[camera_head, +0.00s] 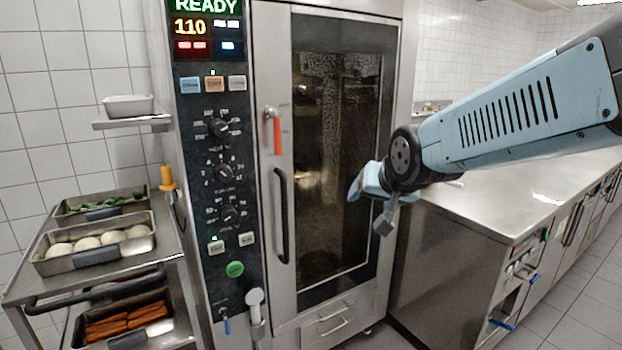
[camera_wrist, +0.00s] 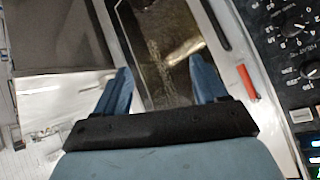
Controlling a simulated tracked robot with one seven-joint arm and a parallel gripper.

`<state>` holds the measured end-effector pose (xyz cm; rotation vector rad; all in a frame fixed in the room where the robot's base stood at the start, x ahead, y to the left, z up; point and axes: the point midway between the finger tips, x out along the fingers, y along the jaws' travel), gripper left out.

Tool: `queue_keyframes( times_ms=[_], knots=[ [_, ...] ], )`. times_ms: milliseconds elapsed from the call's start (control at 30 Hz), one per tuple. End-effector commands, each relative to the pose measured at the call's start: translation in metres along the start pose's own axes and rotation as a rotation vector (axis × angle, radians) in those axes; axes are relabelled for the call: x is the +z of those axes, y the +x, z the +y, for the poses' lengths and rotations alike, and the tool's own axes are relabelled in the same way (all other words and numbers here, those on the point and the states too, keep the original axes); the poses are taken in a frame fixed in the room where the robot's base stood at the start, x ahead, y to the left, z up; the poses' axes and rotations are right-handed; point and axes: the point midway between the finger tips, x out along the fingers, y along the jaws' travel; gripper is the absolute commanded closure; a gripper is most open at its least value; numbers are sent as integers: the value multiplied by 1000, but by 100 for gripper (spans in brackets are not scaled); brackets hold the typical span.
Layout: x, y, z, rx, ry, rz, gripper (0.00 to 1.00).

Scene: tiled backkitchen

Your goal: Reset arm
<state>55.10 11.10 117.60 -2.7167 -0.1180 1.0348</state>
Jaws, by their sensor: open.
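My arm (camera_head: 520,112) reaches in from the right in the head view. My gripper (camera_head: 383,222) hangs in front of the right part of the oven door, its fingers partly hidden by the wrist. In the wrist view my gripper (camera_wrist: 163,85) is open, with two blue fingers apart and nothing between them. The tall oven (camera_head: 345,170) has a closed glass door, which shows beyond the fingers. Its black door handle (camera_head: 281,215) and orange-red latch lever (camera_head: 277,132) are to the left of my gripper, apart from it.
The oven control panel (camera_head: 222,165) shows READY and 110. A trolley (camera_head: 45,280) at the left holds trays of greens, pale round dough pieces and orange-brown sticks. A small tray (camera_head: 128,105) sits on a wall shelf. A steel counter (camera_head: 500,205) stands right, under my arm.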

Motion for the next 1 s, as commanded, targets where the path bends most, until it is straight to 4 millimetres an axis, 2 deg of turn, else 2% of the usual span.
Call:
queue_keyframes(
  times_ms=[33, 200, 400, 500, 667, 1000],
  knots=[
    [4, -16, 14, 30, -19, -23, 28],
    [31, -63, 58, 117, -84, -143, 28],
    [65, -112, 94, 173, -134, -273, 28],
    [77, -126, 103, 184, -149, -317, 28],
    [86, -136, 109, 190, -158, -349, 28],
    [86, -136, 109, 190, -159, -351, 28]
  ],
)
